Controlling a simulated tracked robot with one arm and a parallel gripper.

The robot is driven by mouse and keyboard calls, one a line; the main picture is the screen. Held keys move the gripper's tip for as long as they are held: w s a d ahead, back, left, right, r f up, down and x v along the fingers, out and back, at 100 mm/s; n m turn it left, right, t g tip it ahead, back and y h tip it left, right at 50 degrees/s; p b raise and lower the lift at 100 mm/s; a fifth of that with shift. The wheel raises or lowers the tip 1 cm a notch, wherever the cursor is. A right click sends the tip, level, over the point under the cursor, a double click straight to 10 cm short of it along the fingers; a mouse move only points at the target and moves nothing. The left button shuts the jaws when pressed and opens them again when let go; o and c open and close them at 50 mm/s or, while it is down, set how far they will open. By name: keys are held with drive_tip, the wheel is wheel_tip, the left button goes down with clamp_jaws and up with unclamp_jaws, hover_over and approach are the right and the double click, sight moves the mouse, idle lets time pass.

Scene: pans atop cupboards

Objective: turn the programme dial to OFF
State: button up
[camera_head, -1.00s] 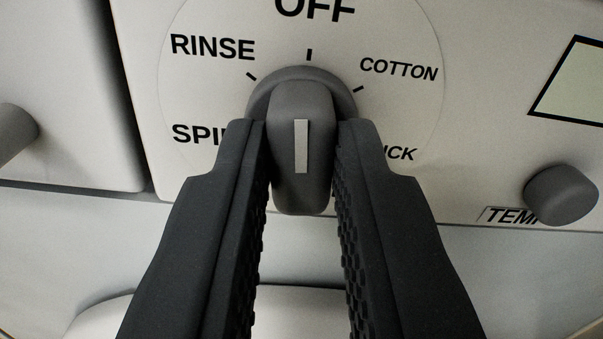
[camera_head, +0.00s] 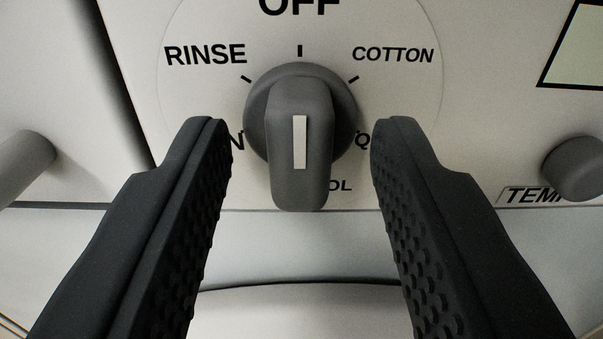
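The programme dial (camera_head: 300,115) is a dark grey round knob with a raised grip bar, in the upper middle of the view. Its white pointer line stands vertical, in line with the tick below the OFF label (camera_head: 300,6). RINSE and COTTON labels lie to its upper left and upper right; the SPIN and QUICK labels are partly hidden by my fingers. My gripper (camera_head: 301,140) is open, one finger on each side of the dial, with a clear gap between each finger and the grip bar. Nothing is held.
A smaller grey TEMP knob (camera_head: 577,168) sits at the right, under a display (camera_head: 577,48). A grey cylindrical handle or knob (camera_head: 24,163) juts out at the left, on a neighbouring panel beyond a dark gap. A pale surface lies below the control panel.

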drive_tip(key=s+p, duration=0.2)
drive_tip(key=s, duration=1.1)
drive_tip(key=shift+s, duration=0.35)
wheel_tip(320, 180, up, 37)
drive_tip(key=g+p, duration=0.1)
drive_tip(key=s+d+r+g+p, duration=0.1)
drive_tip(key=s+d+r, duration=0.1)
drive_tip(key=s+r, duration=2.2)
drive_tip(key=shift+d+r+g, duration=0.3)
drive_tip(key=shift+d+r, duration=0.05)
drive_tip(key=shift+r, duration=0.4)
